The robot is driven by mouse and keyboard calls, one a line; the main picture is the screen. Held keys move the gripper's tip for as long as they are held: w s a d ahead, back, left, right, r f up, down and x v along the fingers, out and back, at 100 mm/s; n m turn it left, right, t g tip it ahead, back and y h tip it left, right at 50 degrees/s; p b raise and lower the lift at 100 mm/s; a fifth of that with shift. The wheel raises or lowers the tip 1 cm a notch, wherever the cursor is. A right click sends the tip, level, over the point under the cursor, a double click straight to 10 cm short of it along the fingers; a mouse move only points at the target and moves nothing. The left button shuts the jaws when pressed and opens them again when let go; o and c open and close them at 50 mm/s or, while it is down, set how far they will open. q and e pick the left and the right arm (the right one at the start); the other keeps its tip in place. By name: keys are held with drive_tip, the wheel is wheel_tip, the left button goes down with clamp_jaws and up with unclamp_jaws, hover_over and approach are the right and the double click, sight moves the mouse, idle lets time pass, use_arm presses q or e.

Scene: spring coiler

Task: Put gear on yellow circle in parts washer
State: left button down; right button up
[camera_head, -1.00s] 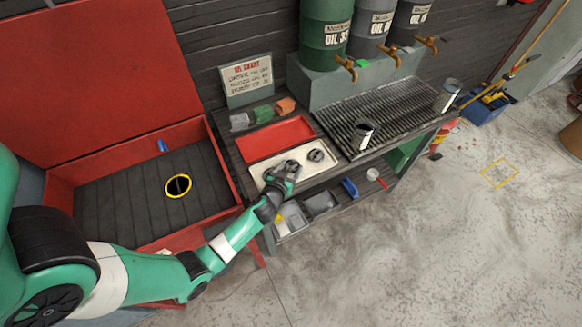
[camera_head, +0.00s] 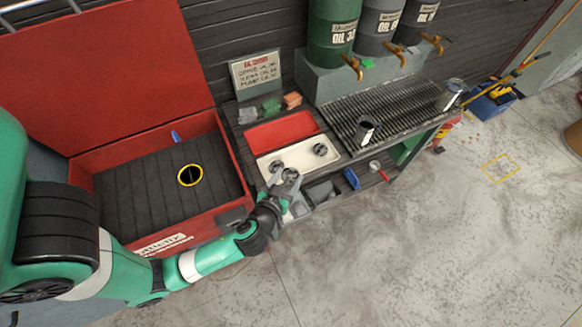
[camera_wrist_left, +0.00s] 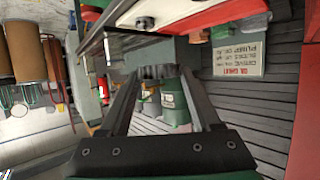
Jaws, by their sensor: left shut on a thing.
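My left gripper (camera_head: 282,182) is shut on a dark gear (camera_head: 290,174), held at the front edge of the cream tray. In the left wrist view the gear (camera_wrist_left: 158,71) sits between the fingertips. The parts washer (camera_head: 228,165) is the open red bin at the left, with a dark slatted floor. The yellow circle (camera_head: 181,181) is a ring around a dark hole in that floor, left of my gripper. My right gripper is not in view.
Other gears lie in the cream tray (camera_head: 300,165), one (camera_head: 320,149) at its right and one (camera_head: 276,165) at its left. A red tray (camera_head: 282,131) is behind. The washer's front wall (camera_head: 205,226) stands between my arm and its floor. The washer floor is mostly clear.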

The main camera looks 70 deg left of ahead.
use_arm(q)
drive_tip(key=shift+w, duration=0.1)
drive_tip(key=shift+w+d+r, duration=0.1)
drive_tip(key=shift+w+d, duration=0.1)
drive_tip(key=shift+w, duration=0.1)
drive_tip(key=w+d+m+t+h, duration=0.2)
drive_tip(key=w+d+m+h, duration=0.25)
drive_tip(key=d, duration=0.35)
drive_tip(key=w+d+m+t+h, duration=0.2)
drive_tip(key=w+d+m+h, duration=0.25)
drive_tip(key=d, duration=0.25)
drive_tip(key=s+r+p, duration=0.3)
drive_tip(key=r+p, duration=0.9)
drive_tip(key=p, duration=0.1)
drive_tip(key=s+r+p, duration=0.4)
drive_tip(key=r+p, duration=0.8)
drive_tip(key=p, duration=0.2)
drive_tip(key=shift+s+r+h, duration=0.2)
drive_tip(key=shift+r+h, duration=0.2)
drive_tip(key=shift+d, duration=0.1)
